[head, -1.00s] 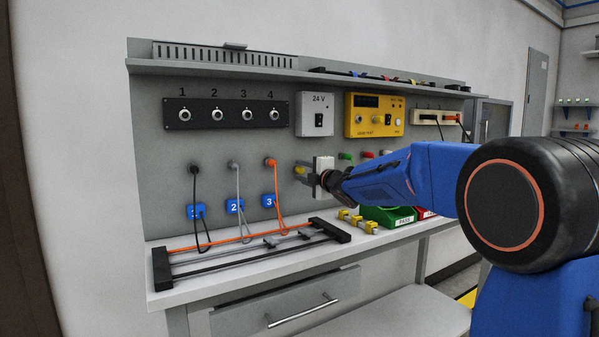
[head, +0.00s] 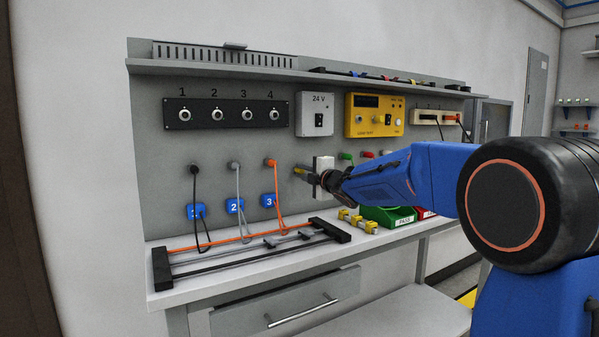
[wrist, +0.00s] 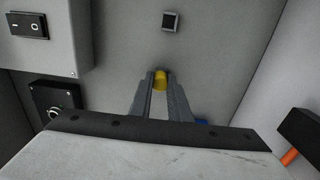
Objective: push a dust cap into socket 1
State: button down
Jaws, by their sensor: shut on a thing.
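My gripper (head: 305,171) is in front of the grey panel, right of and below the socket strip. In the wrist view, its two grey fingers (wrist: 160,79) are shut on a small yellow cap (wrist: 161,76). The cap is in the air, away from the sockets. Socket 1 (head: 184,115) is the leftmost round socket on the black strip (head: 201,114), under the number 1. Nothing is seen in it. One socket (wrist: 62,115) shows at the lower left of the wrist view; its number is hidden.
A grey 24 V box (head: 315,114) and a yellow tester (head: 374,115) are right of the sockets. Several cables hang from the panel below them. A black cable rack (head: 160,270), yellow pieces (head: 357,222) and a green bin (head: 388,216) are on the bench.

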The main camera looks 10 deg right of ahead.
aim_at(302, 171)
jog(key=shift+s, duration=0.15)
jog(key=shift+v, duration=2.4)
